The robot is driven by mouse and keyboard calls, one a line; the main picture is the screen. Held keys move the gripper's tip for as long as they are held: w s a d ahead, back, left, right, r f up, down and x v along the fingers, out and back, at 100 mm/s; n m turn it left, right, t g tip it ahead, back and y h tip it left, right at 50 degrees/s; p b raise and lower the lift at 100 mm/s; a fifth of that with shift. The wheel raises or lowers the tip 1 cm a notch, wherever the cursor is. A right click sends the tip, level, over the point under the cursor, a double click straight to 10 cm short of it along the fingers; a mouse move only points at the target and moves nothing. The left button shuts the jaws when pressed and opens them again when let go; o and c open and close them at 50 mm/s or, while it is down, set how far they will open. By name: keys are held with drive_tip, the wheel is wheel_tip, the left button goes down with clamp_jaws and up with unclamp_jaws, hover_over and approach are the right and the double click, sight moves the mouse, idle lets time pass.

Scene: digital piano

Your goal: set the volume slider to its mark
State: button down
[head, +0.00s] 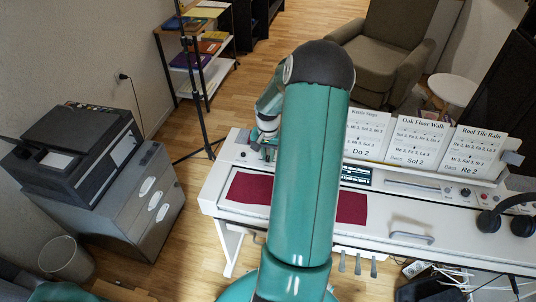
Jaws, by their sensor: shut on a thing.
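The white digital piano (222,178) stands across the middle, with its control panel along the back of the top. My gripper (267,153) is low at the left end of this panel, partly behind my own arm. It is shut on a small control there, taken to be the volume slider. The slider's cap and its mark are hidden by the gripper and arm, so its setting cannot be told.
Song cards (414,140) stand behind the panel. A dark red cloth (248,188) covers part of the keyboard area. Headphones (492,222) lie at the right end. A printer (78,150) on a grey cabinet (150,205) stands left. A thin black stand (195,75) rises behind the piano.

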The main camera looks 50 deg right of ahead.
sight(258, 159)
drive_tip(key=shift+w+a, duration=0.35)
drive_tip(key=shift+w, duration=0.45)
drive_tip(key=shift+w+a, duration=0.35)
drive_tip(key=shift+w, duration=0.45)
drive_tip(key=c, duration=1.4)
unclamp_jaws()
drive_tip(key=shift+w, duration=0.15)
wheel_tip(258, 159, up, 14)
drive_tip(key=shift+s, duration=0.2)
